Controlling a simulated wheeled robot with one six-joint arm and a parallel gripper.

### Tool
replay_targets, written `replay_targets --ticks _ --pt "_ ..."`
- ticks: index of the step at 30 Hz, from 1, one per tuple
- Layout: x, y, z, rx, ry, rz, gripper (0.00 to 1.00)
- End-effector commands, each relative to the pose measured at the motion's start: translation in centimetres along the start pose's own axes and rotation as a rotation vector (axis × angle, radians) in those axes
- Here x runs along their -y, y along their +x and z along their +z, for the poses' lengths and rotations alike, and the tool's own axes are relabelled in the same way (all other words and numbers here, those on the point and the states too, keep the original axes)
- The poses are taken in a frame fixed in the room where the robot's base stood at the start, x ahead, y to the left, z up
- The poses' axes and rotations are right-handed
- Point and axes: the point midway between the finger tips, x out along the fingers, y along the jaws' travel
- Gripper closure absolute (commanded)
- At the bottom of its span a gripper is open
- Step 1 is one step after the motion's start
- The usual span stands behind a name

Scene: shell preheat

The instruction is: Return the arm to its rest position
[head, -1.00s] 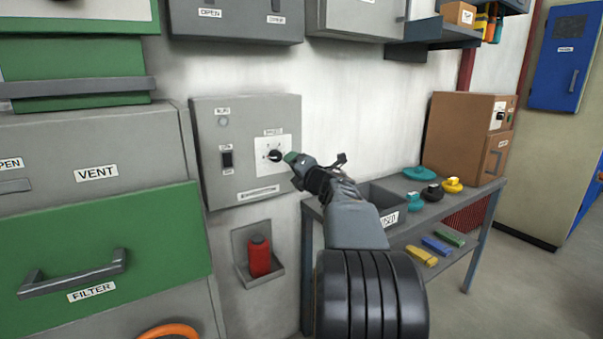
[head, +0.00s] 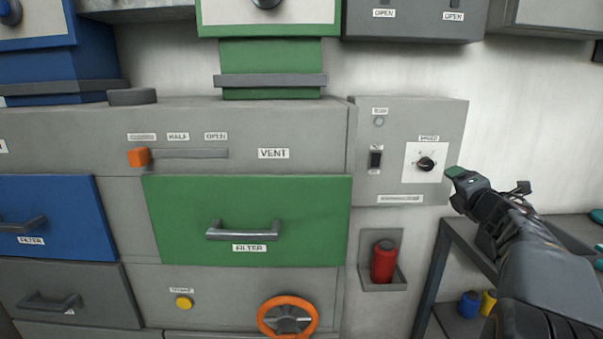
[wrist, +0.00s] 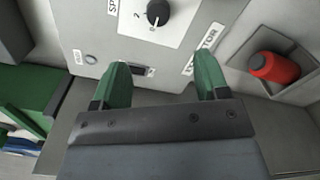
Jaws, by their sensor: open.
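My gripper (head: 452,173) is at the right in the head view, just right of the grey control box (head: 388,187). The wrist view shows its two green fingers (wrist: 165,75) spread apart with nothing between them. Beyond the fingertips is the box face with a black rotary knob (wrist: 158,13), which also shows in the head view (head: 426,163). The fingers are apart from the knob. The box also carries a dark rocker switch (head: 375,159) and a small round lamp (head: 379,122). My arm reaches in from the lower right.
Left of the box are a green filter drawer (head: 300,222), an orange-knobbed vent slider (head: 139,157) and an orange handwheel (head: 288,317). A red bottle (head: 384,261) sits in a wall holder below the box. A grey bench (head: 470,243) stands under my arm.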

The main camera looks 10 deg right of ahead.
Motion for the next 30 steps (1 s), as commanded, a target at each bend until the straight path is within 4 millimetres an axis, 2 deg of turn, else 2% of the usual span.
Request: replay_targets --ticks 2,5,7,8,10,11,12,16,18,21,25,27,30 --pt "1.1 -0.1 1.1 0.065 0.090 -0.050 0.32" --pt "5.0 -1.0 2.5 0.228 0.338 -0.173 0.32" --pt "7.8 -2.8 2.7 0.381 0.577 -0.277 0.32" --pt "8.7 -3.7 2.2 0.445 0.687 -0.324 0.32" --pt "9.7 -5.9 -0.2 0.580 0.948 -0.441 0.32" --pt "9.8 -7.0 -1.8 0.633 1.054 -0.497 0.32" --pt "9.7 -8.6 -4.2 0.697 1.194 -0.577 0.32" --pt "7.9 -13.9 -12.9 0.834 1.523 -0.855 0.32" --pt "6.4 -16.6 -16.8 0.868 1.622 -0.993 0.32" --pt "3.7 -20.2 -21.4 0.874 1.698 -1.169 0.32" --pt "-0.1 -23.7 -25.3 0.789 1.712 -1.315 0.32" --pt "-2.0 -24.5 -26.3 0.717 1.702 -1.332 0.32" --pt "-4.0 -24.9 -26.9 0.642 1.678 -1.325 0.32"
